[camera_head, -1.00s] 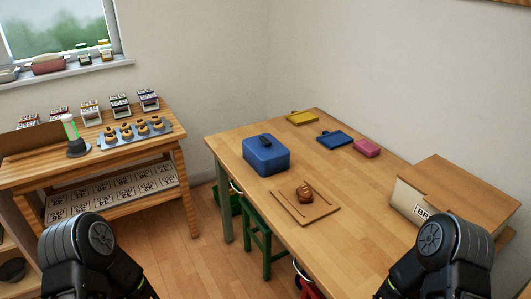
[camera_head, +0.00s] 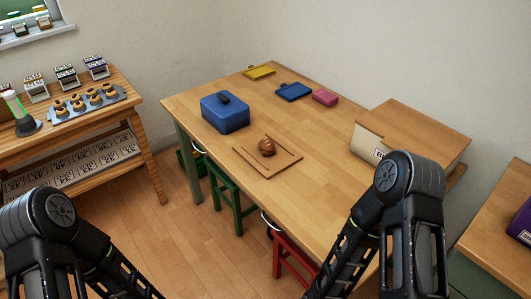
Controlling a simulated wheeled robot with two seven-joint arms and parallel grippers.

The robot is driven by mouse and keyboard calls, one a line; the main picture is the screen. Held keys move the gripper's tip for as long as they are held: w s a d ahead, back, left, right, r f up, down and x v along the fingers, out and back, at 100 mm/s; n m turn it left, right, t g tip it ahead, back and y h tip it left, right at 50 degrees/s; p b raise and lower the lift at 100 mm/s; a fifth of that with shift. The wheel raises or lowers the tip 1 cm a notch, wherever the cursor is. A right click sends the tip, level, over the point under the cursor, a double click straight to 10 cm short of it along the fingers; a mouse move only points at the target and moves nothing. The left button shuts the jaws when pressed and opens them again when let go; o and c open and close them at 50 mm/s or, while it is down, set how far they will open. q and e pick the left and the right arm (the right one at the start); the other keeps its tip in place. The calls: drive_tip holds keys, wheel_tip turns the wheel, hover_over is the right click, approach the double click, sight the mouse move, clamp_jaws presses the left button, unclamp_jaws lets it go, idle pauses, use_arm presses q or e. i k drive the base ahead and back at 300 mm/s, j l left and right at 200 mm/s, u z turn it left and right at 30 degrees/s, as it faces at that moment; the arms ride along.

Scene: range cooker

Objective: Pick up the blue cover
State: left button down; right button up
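A blue box-like cover (camera_head: 226,115) with a dark handle on top sits on the wooden table (camera_head: 315,135), left of the table's middle. A flat blue board-like thing (camera_head: 294,91) lies farther back on the same table. My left arm shows at the bottom left and my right arm at the bottom right, in front of the table. Both are well apart from the blue cover. Neither arm's gripper fingers show in the picture.
A yellow board (camera_head: 259,72) and a pink block (camera_head: 325,97) lie behind. Green (camera_head: 228,192) and red (camera_head: 291,258) stools stand below the table.

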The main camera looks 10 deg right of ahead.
sight(225, 112)
drive_tip(key=z, duration=0.85)
drive_tip(key=j+z, duration=0.4)
drive_tip(key=i+j+z, duration=0.1)
drive_tip(key=j+z, duration=0.65)
drive_tip(key=k+j+z, duration=0.15)
drive_tip(key=j+z, duration=0.25)
drive_tip(key=k+j, duration=0.15)
drive_tip(key=j, duration=0.25)
drive_tip(key=k+j+z, duration=0.1)
drive_tip(key=j, duration=0.3)
drive_tip(key=k+j, duration=0.15)
drive_tip(key=j, duration=0.25)
drive_tip(key=k+j+z, duration=0.1)
drive_tip(key=j, duration=0.3)
drive_tip(key=k+j, duration=0.25)
drive_tip(key=j, duration=0.15)
